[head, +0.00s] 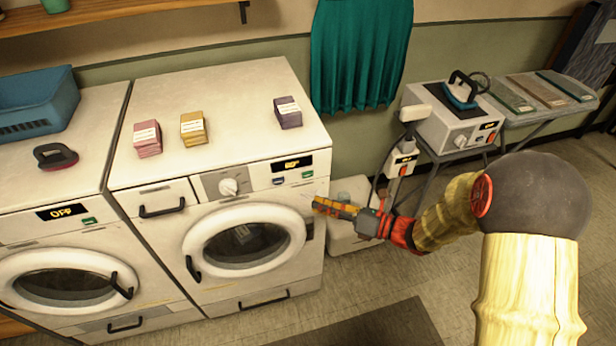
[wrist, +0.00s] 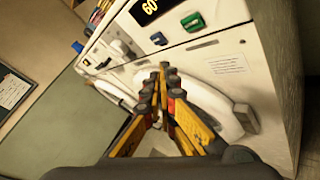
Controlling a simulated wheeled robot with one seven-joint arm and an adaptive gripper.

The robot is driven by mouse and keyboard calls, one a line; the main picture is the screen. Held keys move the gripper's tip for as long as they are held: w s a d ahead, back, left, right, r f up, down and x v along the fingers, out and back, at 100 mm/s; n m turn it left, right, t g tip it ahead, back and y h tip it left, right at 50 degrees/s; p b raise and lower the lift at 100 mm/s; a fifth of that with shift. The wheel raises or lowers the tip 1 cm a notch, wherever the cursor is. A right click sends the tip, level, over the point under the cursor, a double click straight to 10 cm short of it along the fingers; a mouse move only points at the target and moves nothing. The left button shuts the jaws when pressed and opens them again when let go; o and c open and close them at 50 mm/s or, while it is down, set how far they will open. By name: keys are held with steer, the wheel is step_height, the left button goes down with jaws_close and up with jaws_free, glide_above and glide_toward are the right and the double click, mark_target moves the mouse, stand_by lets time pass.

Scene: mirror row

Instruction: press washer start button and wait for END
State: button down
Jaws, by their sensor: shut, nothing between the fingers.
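The white washer (head: 220,100) stands in the middle of the head view, its round door (head: 247,240) shut with a greyish item behind the glass. My gripper (head: 316,203) is shut and empty, below the green button near the right front edge. Its tips (wrist: 165,68) appear apart from the buttons.
The left machine (head: 60,215) reads OFF. Pink (head: 147,138), yellow (head: 193,129) and purple (head: 288,112) boxes stand on the washer. A white bin (head: 350,215) stands right of the washer behind my gripper. Floor in front is open.

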mark_target(308, 175)
steer(key=w+a+b, duration=0.1)
steer(key=w+a, duration=0.1)
steer(key=w, duration=0.4)
steer(key=shift+w, duration=0.3)
stand_by(1.3)
steer(key=shift+w+a, duration=0.1)
steer(key=shift+w, duration=0.3)
steer(key=shift+w+a+p, duration=0.1)
steer(key=shift+w+p, duration=0.25)
stand_by(0.5)
steer(key=shift+s, duration=0.1)
steer(key=shift+s+d+p, duration=0.25)
steer(key=shift+s+p, duration=0.2)
steer(key=shift+s, duration=0.25)
